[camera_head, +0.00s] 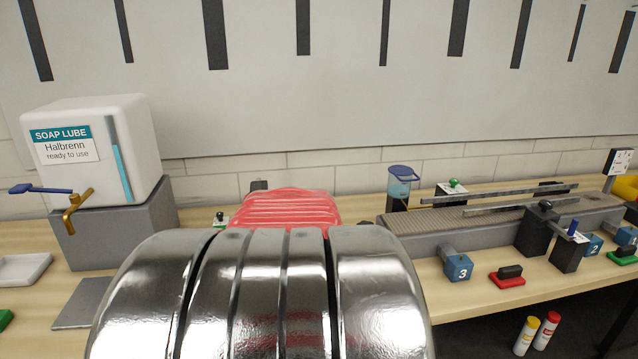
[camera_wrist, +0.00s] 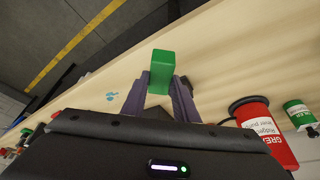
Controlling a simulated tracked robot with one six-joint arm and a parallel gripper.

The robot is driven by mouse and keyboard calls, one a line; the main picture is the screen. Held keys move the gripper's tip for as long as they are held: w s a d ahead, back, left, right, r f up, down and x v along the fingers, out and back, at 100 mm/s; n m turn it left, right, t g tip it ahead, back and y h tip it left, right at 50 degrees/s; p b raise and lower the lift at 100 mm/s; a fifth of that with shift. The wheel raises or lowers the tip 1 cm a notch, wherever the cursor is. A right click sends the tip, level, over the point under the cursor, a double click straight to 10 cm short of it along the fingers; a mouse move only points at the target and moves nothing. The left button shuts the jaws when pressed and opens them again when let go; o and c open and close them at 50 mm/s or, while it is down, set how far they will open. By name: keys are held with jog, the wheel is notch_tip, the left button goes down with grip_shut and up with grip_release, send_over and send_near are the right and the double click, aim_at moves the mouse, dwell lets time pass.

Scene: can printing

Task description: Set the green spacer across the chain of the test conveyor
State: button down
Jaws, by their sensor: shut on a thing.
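A green block, the spacer (camera_wrist: 162,67), shows in the wrist view between the two purple-grey fingers of my gripper (camera_wrist: 160,88). My gripper is shut on it, and the block sticks out past the fingertips over pale wooden bench top. The test conveyor (camera_head: 405,238) stands on the bench at the right in the head view, with a ribbed grey chain (camera_head: 450,221) along its top and metal guide rails (camera_head: 520,201) above it. My gripper and the spacer do not show in the head view, where my own arm fills the lower middle.
Numbered blue blocks, such as block 3 (camera_head: 459,268), and a red-based holder (camera_head: 507,277) stand before the conveyor. A blue-lidded jar (camera_head: 399,187) stands behind it. A soap lube tank (camera_head: 95,150) is at left. A red grease can (camera_wrist: 268,130) shows in the wrist view.

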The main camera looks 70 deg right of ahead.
jog(key=w+a+n+t+y, duration=0.1)
jog(key=w+a+n, duration=0.3)
jog(key=w, duration=0.6)
jog(key=w+a+n+t, duration=0.2)
jog(key=w+a+n, duration=0.2)
jog(key=w, duration=0.6)
jog(key=w+a+n+t+y, duration=0.1)
jog(key=w+a+n, duration=0.3)
jog(key=w, duration=0.7)
jog(key=w+a+f+n+y, duration=0.1)
jog(key=w+a+n, duration=0.3)
jog(key=a, duration=1.1)
jog(key=w+a+f+n+t+y, duration=0.1)
jog(key=w+a+f+n, duration=0.1)
jog(key=w+a, duration=0.6)
jog(key=a+n, duration=0.1)
jog(key=a, duration=0.6)
jog(key=shift+w+a+n, duration=0.15)
jog(key=shift+w+n, duration=0.05)
jog(key=shift+n, duration=0.2)
jog(key=shift+s, duration=0.1)
